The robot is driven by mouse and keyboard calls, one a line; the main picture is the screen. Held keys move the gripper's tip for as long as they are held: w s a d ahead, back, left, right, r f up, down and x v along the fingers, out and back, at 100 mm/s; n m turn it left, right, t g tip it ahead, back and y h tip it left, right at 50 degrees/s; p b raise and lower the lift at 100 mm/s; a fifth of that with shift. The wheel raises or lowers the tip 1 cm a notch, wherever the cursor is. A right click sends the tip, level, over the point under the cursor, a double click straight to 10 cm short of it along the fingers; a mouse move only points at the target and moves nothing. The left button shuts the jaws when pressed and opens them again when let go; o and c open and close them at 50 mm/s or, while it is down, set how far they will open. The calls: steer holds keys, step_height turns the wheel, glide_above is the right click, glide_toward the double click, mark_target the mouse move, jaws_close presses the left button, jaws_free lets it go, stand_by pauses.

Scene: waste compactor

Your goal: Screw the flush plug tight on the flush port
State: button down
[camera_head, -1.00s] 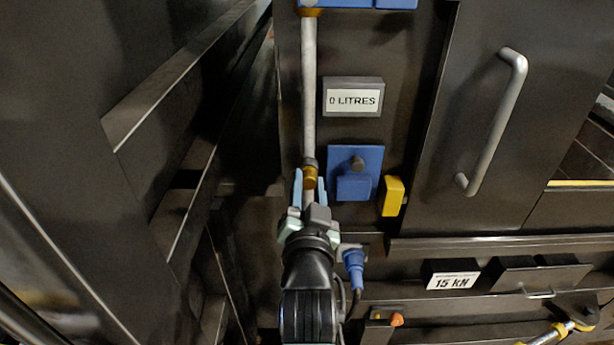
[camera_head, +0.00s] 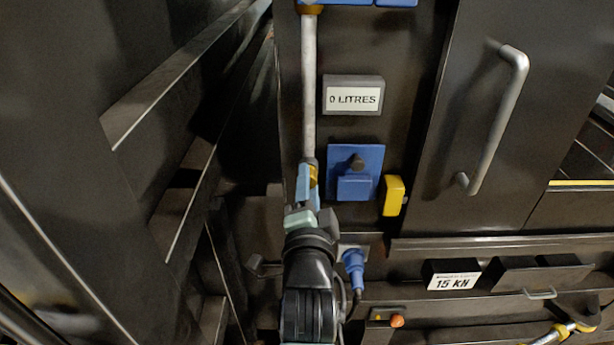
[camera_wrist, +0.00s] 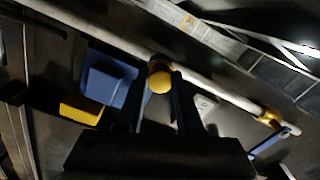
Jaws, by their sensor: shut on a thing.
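The brass flush plug (camera_head: 314,174) is at the pale vertical pipe (camera_head: 309,90), just left of the blue box. My gripper (camera_head: 308,182) is shut on it, with its pale blue fingers pointing up along the pipe. In the wrist view the plug shows as a round yellow end (camera_wrist: 160,82) between the tips of my two dark fingers (camera_wrist: 160,90), against the pipe (camera_wrist: 212,88). The flush port is hidden behind the plug and fingers, so I cannot tell how deep the plug sits.
A blue box (camera_head: 354,187) with a dark knob and a yellow block (camera_head: 393,196) are close to the right of my gripper. A "0 LITRES" display (camera_head: 352,97) is above. A blue connector (camera_head: 353,268) with a cable is beside my wrist. Dark rails stand at left.

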steer(key=shift+m, duration=0.5)
steer(key=shift+c, duration=2.3)
jaws_free()
steer(key=shift+c, duration=0.4)
steer(key=n, duration=2)
steer(key=shift+n, duration=0.3)
